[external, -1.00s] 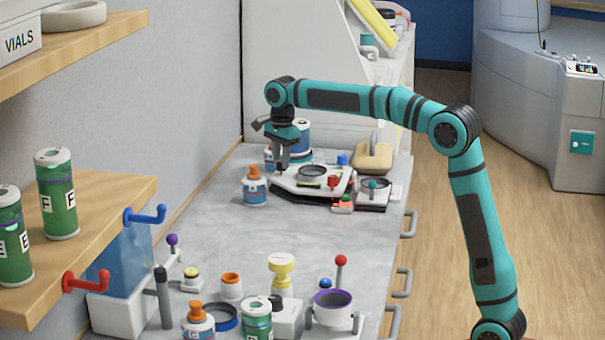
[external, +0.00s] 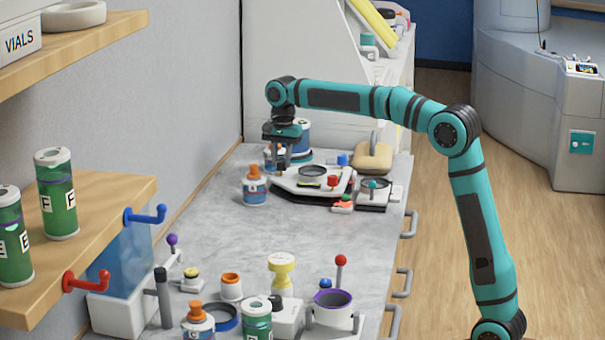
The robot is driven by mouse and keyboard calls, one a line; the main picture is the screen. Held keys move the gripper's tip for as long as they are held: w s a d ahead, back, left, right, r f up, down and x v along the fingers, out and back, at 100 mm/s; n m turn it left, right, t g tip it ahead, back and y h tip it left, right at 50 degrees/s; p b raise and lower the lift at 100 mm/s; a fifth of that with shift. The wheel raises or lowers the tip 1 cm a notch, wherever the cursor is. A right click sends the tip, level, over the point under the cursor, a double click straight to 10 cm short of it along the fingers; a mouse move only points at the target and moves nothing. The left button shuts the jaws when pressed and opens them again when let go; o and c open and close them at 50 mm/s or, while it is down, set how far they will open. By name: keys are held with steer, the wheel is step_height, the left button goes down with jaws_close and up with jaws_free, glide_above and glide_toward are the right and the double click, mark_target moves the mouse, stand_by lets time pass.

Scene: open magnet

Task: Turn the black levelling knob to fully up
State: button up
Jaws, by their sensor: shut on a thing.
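The white levelling device (external: 325,190), with a dark ring on top and a red knob (external: 333,182) on its near side, stands at the far end of the grey bench. My gripper (external: 278,168) points down at the left end of this device. Its jaws are shut on the black levelling knob there. The knob is hidden by the fingers and too small to make out, so its turned position cannot be told.
An orange-capped bottle (external: 255,187) stands close to the left of my gripper. A tan block with a handle (external: 374,157) lies behind the device, and a small dark-ringed stand (external: 373,193) is at its right. The middle of the bench (external: 290,232) is clear.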

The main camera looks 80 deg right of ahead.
steer(key=n, duration=0.4)
steer(key=shift+n, duration=0.4)
steer(key=n, duration=0.3)
steer(key=shift+n, duration=0.3)
steer(key=n, duration=1.3)
steer(key=shift+w+n+g, duration=0.1)
steer(key=shift+n+g, duration=0.2)
steer(key=n, duration=0.3)
steer(key=shift+n, duration=0.3)
steer(key=n, duration=0.4)
steer(key=shift+n, duration=2)
